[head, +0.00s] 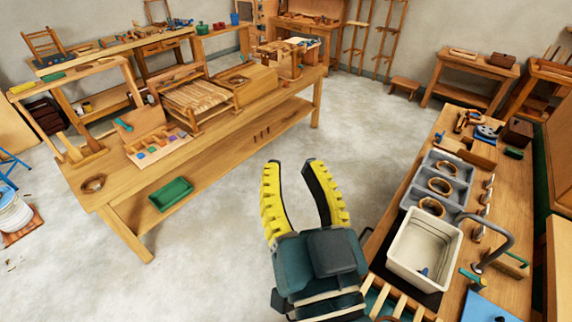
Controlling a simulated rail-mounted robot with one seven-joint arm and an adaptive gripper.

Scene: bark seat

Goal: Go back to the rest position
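My gripper (304,196) shows in the lower middle of the head view, its two yellow-and-black ribbed fingers pointing away from me. The fingers are spread apart and the space between them is empty, with bare grey floor behind. It hangs between the long wooden workbench (206,190) on the left and the sink counter (397,191) on the right. It looks clear of both. The base of the gripper covers part of the floor at the bottom edge.
The counter holds a white basin (424,247), grey bins (437,184) and a tap (497,243). The floor (350,130) between them is free.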

